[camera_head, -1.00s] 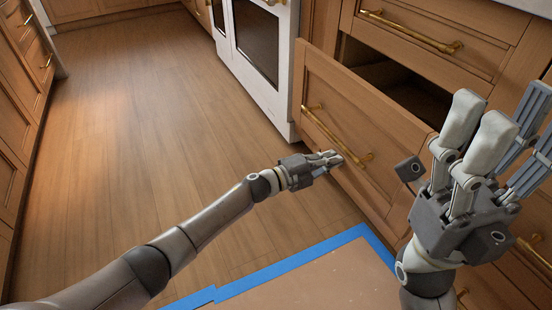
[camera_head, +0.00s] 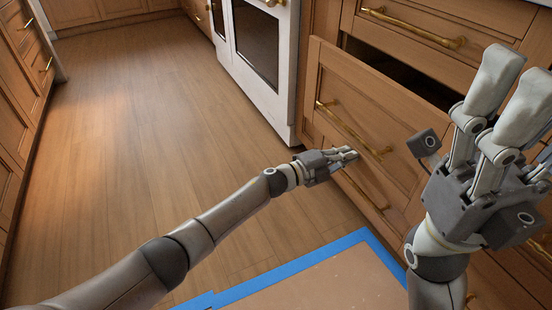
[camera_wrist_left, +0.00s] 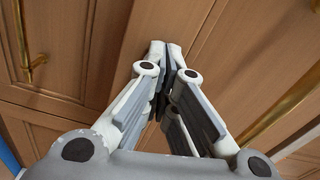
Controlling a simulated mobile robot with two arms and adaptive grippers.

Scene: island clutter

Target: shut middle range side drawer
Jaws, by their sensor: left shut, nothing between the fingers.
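The middle drawer (camera_head: 345,90) beside the range is a wooden front with a long brass handle (camera_head: 350,130). It stands partly out, with a dark gap (camera_head: 405,76) behind its top edge. My left gripper (camera_head: 354,154) is shut and empty, close to the lower part of the drawer front, below the handle. In the left wrist view my left fingertips (camera_wrist_left: 165,52) are together against a background of wooden panels; whether they touch cannot be told. My right gripper (camera_head: 512,85) is raised at the right, fingers up, open and partly cut off by the frame edge.
The white range (camera_head: 265,60) stands left of the drawer. An upper drawer (camera_head: 450,25) is above, and a lower handle (camera_head: 365,190) shows below. Blue tape (camera_head: 290,268) edges a brown sheet on the floor. The wooden floor (camera_head: 150,120) at left is clear.

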